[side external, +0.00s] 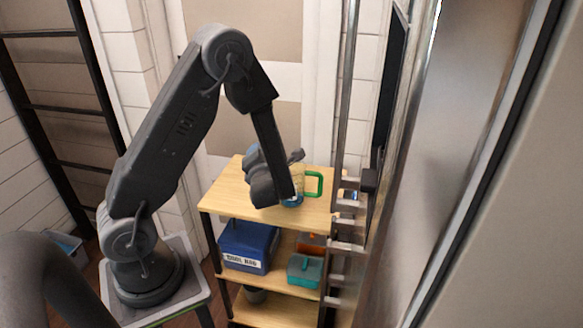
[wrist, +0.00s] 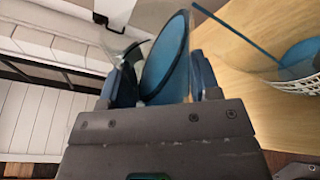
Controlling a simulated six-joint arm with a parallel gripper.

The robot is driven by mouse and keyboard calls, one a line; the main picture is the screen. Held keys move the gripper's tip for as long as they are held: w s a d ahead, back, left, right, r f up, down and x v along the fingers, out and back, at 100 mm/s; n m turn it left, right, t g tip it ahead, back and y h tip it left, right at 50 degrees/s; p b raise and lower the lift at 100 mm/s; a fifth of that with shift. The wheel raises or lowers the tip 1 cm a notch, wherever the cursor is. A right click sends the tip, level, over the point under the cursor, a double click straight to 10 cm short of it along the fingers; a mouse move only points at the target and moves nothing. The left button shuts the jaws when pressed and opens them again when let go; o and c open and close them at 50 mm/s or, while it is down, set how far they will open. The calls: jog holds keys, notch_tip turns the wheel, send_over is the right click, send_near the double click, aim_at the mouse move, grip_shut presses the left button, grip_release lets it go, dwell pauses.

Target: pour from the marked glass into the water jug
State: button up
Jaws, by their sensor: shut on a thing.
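My gripper (wrist: 163,80) is shut on a clear glass (wrist: 166,58) holding blue liquid; in the wrist view the glass looks strongly tilted. I see no mark on it. In the side view my gripper (side external: 268,167) is just above the top of a wooden shelf unit, and the glass is hard to make out there. The water jug (side external: 299,178), with a green handle on its right, stands beside my gripper, partly hidden by my arm. A clear vessel (wrist: 300,62) with blue inside and a white lattice band is cut off at the wrist view's right; I cannot tell whether it is the jug.
The shelf top (side external: 228,192) is bare at its left. A blue box (side external: 247,243) with a white label and a teal box (side external: 305,270) stand on the shelf below. A metal post (side external: 345,100) rises close by at the right.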

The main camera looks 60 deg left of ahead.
jog(key=shift+r+m, duration=0.2)
jog(key=shift+m, duration=0.2)
jog(key=shift+f+m+g, duration=0.3)
jog(key=shift+m, duration=0.4)
dwell(0.8)
jog(key=shift+r+m, duration=0.4)
jog(key=shift+m, duration=0.4)
dwell(0.5)
jog(key=shift+w+d+r+m, duration=0.25)
jog(key=shift+w+r+m, duration=0.2)
jog(key=shift+w+m, duration=0.25)
dwell(0.8)
jog(key=shift+w+d+r+m+g, duration=0.15)
jog(key=shift+r+m+g, duration=0.25)
jog(key=shift+m, duration=0.4)
dwell(0.5)
jog(key=shift+w+f+m, duration=0.2)
jog(key=shift+f+m, duration=0.05)
jog(key=shift+m, duration=0.25)
dwell(0.4)
jog(key=shift+s+r+n, duration=0.25)
jog(key=shift+n, duration=0.45)
jog(key=shift+s+a+f+n+t, duration=0.3)
jog(key=shift+s+f+n, duration=0.4)
jog(key=shift+n, duration=0.5)
